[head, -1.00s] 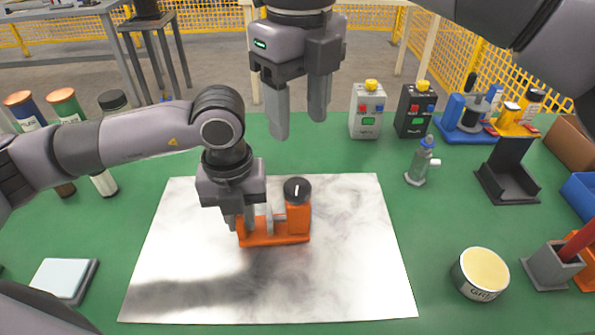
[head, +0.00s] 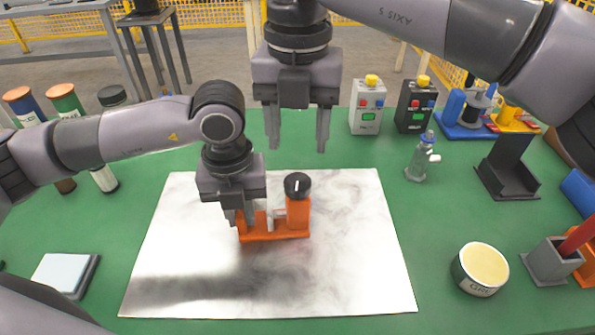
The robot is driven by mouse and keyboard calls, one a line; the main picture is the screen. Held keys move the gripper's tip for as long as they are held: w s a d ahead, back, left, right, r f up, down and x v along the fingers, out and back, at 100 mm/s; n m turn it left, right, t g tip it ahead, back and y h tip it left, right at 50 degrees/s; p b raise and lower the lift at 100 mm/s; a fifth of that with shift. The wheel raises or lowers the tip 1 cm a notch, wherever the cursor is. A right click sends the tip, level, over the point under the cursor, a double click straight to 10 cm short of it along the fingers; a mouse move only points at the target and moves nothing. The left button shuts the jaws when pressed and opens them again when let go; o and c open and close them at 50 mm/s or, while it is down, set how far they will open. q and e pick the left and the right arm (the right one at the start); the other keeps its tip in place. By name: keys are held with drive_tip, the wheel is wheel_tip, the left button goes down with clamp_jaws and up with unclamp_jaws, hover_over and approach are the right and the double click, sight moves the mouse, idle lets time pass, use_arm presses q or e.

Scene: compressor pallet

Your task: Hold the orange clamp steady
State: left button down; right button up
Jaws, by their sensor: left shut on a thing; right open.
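The orange clamp (head: 298,212) stands on the shiny metal sheet (head: 350,260) in the head view, with a black round knob (head: 297,185) on top of its right upright. My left gripper (head: 242,218) points down and is shut on the left part of the clamp, hiding some of it. A small pale part shows between the clamp's two sides. My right gripper (head: 297,140) is open and empty, above and behind the clamp, fingers pointing down and apart from it.
Two button boxes, grey (head: 367,108) and black (head: 414,106), stand at the back right. A small bottle (head: 421,158), a black holder (head: 508,168) and a round tin (head: 480,268) are on the right. Capped cylinders (head: 66,100) stand at left. The sheet's front is clear.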

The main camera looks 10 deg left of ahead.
sight(297, 181)
wheel_tip(297, 181, down, 8)
drive_tip(key=shift+f, duration=0.1)
drive_tip(key=shift+c, duration=0.3)
drive_tip(key=c, duration=0.7)
